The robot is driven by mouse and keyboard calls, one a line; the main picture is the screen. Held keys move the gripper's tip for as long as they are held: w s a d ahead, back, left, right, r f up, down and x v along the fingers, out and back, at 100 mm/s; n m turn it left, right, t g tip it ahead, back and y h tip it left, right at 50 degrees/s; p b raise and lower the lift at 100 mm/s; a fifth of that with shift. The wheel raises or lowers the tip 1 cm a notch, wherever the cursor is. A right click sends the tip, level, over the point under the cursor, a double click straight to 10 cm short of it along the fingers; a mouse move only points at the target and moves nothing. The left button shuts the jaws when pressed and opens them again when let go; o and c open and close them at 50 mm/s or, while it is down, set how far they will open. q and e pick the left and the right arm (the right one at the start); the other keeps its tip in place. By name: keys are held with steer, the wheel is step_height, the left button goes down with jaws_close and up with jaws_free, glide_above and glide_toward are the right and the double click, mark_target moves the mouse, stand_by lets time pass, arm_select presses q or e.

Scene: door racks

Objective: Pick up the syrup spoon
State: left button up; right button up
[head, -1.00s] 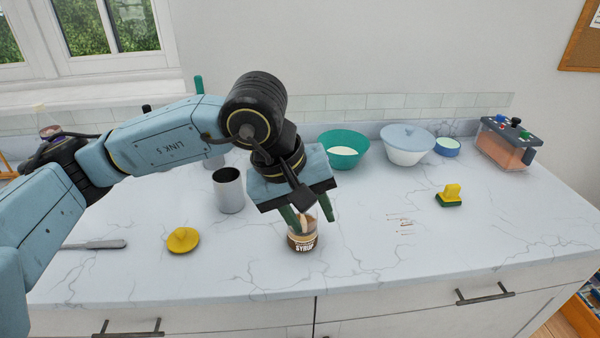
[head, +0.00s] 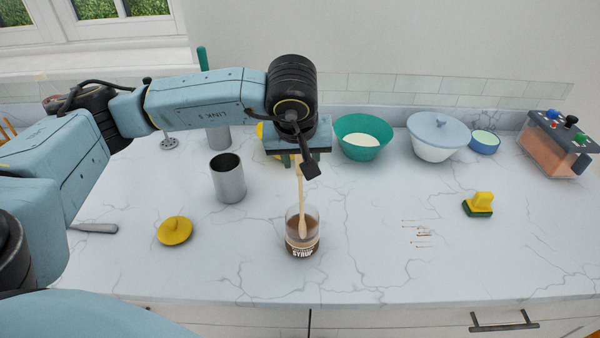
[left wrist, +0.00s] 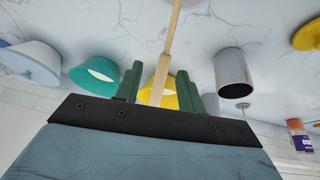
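The wooden syrup spoon (head: 300,190) stands nearly upright in the head view, its lower end at the glass syrup jar (head: 302,245). In the left wrist view the handle (left wrist: 163,72) runs between the green fingers of the left gripper (left wrist: 160,82). My right gripper is not in view.
A grey metal cup (head: 228,180) and a yellow lid (head: 175,231) are left of the jar. A teal bowl (head: 362,150), a lidded bowl (head: 436,150) and a dispenser box (head: 555,145) stand behind right. A yellow-green sponge (head: 479,204) lies right. Counter right of the jar is mostly clear.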

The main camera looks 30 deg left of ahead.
mark_target(300, 183)
arm_select(q)
steer(key=shift+w+a+f, duration=0.2)
steer(key=shift+a+f, duration=0.05)
steer(key=shift+f, duration=0.25)
steer(key=shift+w+a+f, duration=0.2)
steer(key=shift+a+f, duration=0.05)
steer(key=shift+f, duration=0.25)
steer(key=shift+p+x, duration=0.35)
steer(key=shift+x, duration=0.8)
steer(key=shift+w+a+f, duration=0.1)
steer(key=shift+w+f, duration=0.05)
steer(key=shift+f, duration=0.05)
steer(key=shift+c, duration=0.2)
jaws_close()
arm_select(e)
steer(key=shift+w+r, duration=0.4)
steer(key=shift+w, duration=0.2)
